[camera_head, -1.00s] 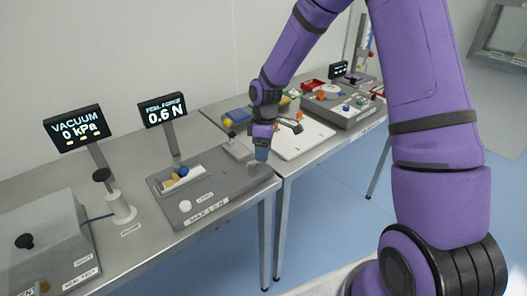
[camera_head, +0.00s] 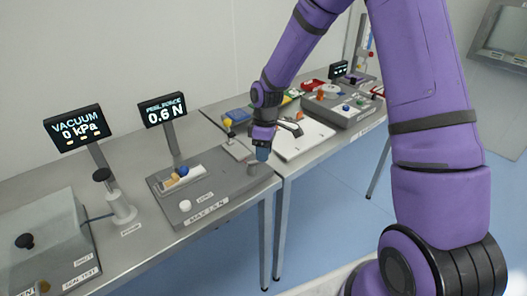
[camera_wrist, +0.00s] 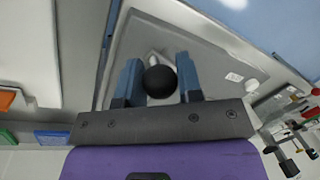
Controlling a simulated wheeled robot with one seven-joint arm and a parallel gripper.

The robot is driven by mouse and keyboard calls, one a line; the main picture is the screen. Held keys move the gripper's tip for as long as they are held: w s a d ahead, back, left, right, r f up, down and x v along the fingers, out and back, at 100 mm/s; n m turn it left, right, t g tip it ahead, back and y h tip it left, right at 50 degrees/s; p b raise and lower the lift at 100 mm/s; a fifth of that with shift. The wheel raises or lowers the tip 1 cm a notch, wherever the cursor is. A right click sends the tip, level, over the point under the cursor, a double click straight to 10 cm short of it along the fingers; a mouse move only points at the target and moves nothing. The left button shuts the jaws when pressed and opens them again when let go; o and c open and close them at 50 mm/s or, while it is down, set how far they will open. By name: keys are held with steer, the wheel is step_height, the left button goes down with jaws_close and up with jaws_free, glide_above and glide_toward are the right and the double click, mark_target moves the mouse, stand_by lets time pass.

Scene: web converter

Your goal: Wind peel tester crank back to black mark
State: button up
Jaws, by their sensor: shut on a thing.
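The peel tester (camera_head: 222,194) is a grey plate-like unit on the near bench. Its display (camera_head: 163,109) reads PEEL FORCE 0.6 N. My gripper (camera_head: 262,154) is at the tester's right end, pointing down. In the wrist view, my gripper's blue fingers (camera_wrist: 160,83) stand on either side of the crank's round black knob (camera_wrist: 159,81) and are shut on it. A pale metal part of the crank (camera_wrist: 153,57) shows just beyond the knob. A short grey cylinder (camera_head: 252,168) stands beside the gripper. I cannot make out the black mark.
A white button (camera_head: 185,205) and a specimen holder (camera_head: 178,176) are on the tester. A vacuum display (camera_head: 78,128) and a black-knobbed post (camera_head: 119,202) stand to the left. A white board (camera_head: 302,143) lies on the bench just behind right.

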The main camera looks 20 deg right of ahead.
steer(key=m, duration=0.1)
steer(key=s+m, duration=0.1)
steer(key=m, duration=0.3)
steer(key=shift+s+a+t+y, duration=0.2)
steer(key=shift+s+t+y, duration=0.1)
steer(key=shift+s, duration=0.1)
steer(key=shift+s+a+m+t, duration=0.4)
steer(key=shift+a+m, duration=0.15)
steer(key=shift+m, duration=1.3)
steer(key=shift+s+a+m+t, duration=0.35)
steer(key=shift+a+m, duration=0.15)
steer(key=shift+m, duration=1.4)
steer(key=shift+s+a+m+t, duration=0.4)
steer(key=shift+a+m, duration=0.15)
steer(key=shift+m, duration=1.3)
steer(key=o, duration=0.9)
steer(key=r, duration=0.3)
steer(key=d+r, duration=0.1)
steer(key=r, duration=0.3)
steer(key=s+r, duration=0.1)
steer(key=r, duration=0.2)
steer(key=shift+d+r, duration=0.3)
steer(key=shift+d, duration=0.1)
